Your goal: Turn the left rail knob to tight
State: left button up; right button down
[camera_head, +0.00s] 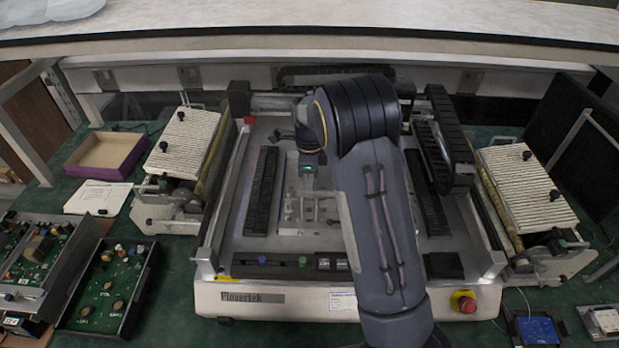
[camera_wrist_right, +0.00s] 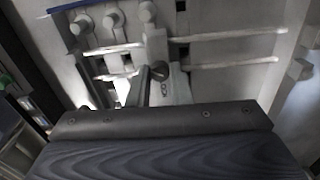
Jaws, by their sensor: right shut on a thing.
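My right gripper (camera_head: 308,184) points down over the metal fixture (camera_head: 318,214) in the middle of the machine bed. In the right wrist view its fingers (camera_wrist_right: 150,88) are shut at a small dark round knob (camera_wrist_right: 160,70) on the pale fixture block. I take this as the rail knob; it is too small to read its tight or loose setting. In the head view the knob is hidden by the gripper and fixture parts. Two light rails (camera_wrist_right: 235,35) run across the fixture in the wrist view. My left gripper is not in view.
Black slotted strips (camera_head: 262,190) flank the fixture. Ribbed-top units stand at left (camera_head: 184,143) and right (camera_head: 527,188). A red stop button (camera_head: 464,301) sits at the front right. Circuit boards (camera_head: 103,288) and an open box (camera_head: 104,154) lie on the green bench at left.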

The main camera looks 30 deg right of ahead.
jog(key=c, duration=1.3)
grip_release()
jog(key=shift+r, duration=0.1)
notch_tip(320, 180, up, 7)
jog(key=shift+w+b, duration=0.15)
jog(key=shift+b, duration=0.4)
jog(key=shift+r, duration=0.3)
